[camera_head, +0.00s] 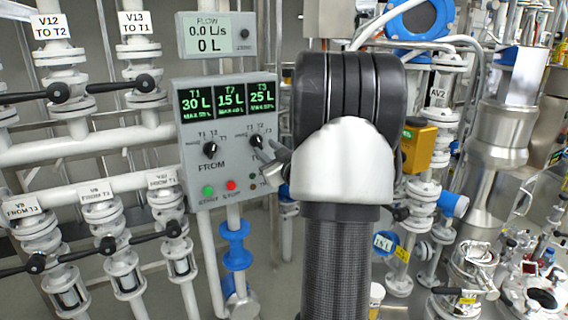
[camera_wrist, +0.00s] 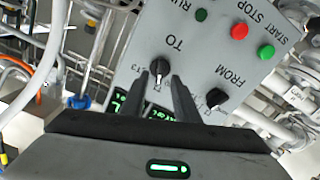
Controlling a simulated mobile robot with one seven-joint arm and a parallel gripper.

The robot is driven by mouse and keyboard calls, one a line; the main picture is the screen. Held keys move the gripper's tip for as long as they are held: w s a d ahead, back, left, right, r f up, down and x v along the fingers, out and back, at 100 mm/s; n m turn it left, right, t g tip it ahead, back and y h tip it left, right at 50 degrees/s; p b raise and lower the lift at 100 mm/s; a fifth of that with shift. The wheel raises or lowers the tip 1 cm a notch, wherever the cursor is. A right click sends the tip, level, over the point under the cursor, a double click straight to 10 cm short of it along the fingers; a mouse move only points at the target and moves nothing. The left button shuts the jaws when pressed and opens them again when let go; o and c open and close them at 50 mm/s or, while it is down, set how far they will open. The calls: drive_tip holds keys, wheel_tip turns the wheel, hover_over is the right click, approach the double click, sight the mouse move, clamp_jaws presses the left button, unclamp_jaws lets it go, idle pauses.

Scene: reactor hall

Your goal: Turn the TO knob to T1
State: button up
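The TO knob (camera_head: 257,141) is a small black dial on the grey control panel (camera_head: 186,130), right of the FROM knob (camera_head: 210,149). In the wrist view, the panel appears turned round and the TO knob (camera_wrist: 159,68) shows a white pointer line facing down, seemingly toward the T2 label. My gripper (camera_wrist: 160,76) is open, with one dark finger on each side of the TO knob. I cannot tell whether the fingers touch it. The T1 label is hidden in the wrist view. In the head view, my gripper (camera_head: 270,156) partly covers the panel just below the knob.
The panel screens (camera_head: 230,100) read T1 30 L, T2 15 L, T3 25 L. A flow display (camera_head: 215,36) above reads 0.0 L/s and 0 L. Green (camera_head: 208,191) and red (camera_head: 231,185) buttons sit below the knobs. Pipes and black-handled valves (camera_head: 145,83) stand left.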

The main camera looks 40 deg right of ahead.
drive_tip(key=v, duration=1.2)
drive_tip(key=shift+s, duration=0.4)
